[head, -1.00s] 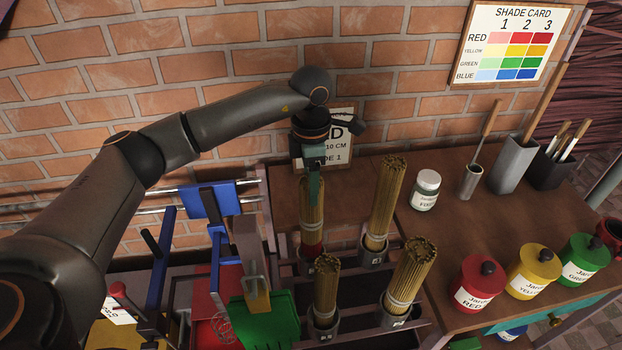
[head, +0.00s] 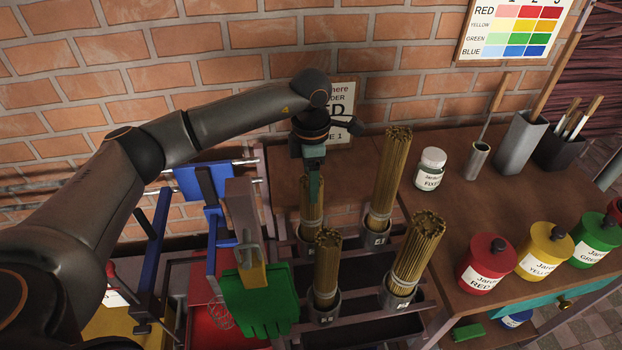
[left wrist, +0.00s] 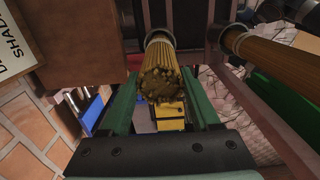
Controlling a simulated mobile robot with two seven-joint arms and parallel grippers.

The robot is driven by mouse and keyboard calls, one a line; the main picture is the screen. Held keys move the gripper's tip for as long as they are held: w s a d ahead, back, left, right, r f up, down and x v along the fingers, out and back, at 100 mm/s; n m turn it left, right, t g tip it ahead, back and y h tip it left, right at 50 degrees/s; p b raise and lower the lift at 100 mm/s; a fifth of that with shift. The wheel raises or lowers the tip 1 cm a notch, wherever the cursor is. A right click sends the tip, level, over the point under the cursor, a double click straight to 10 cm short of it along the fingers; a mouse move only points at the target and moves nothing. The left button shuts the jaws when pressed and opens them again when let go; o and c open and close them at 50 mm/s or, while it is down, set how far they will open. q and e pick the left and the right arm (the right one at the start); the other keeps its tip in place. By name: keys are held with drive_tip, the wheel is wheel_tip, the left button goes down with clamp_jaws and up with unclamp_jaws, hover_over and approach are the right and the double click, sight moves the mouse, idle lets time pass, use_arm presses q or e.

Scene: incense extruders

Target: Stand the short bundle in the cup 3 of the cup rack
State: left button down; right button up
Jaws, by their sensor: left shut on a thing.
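My left gripper (head: 314,190) is shut on the upper part of the short bundle (head: 311,212) of thin brown sticks. The bundle stands upright with its lower end inside the back-left cup (head: 307,240) of the cup rack (head: 362,338). I cannot read that cup's number. In the left wrist view the green fingers (left wrist: 163,105) lie on both sides of the bundle (left wrist: 160,78), whose far end is in the grey cup (left wrist: 159,36). My right gripper is not in view.
Taller bundles stand in the other cups: back right (head: 388,175), front left (head: 326,265) and front right (head: 416,252). A green scoop-like piece (head: 262,300) is left of the rack. A fixer jar (head: 431,168) and dye jars (head: 482,262) stand on the table to the right.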

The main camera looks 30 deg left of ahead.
use_arm(q)
drive_tip(key=shift+c, duration=0.2)
unclamp_jaws()
drive_tip(key=shift+r, duration=0.15)
wheel_tip(320, 180, up, 12)
drive_tip(key=shift+r, duration=0.15)
idle(0.3)
idle(0.4)
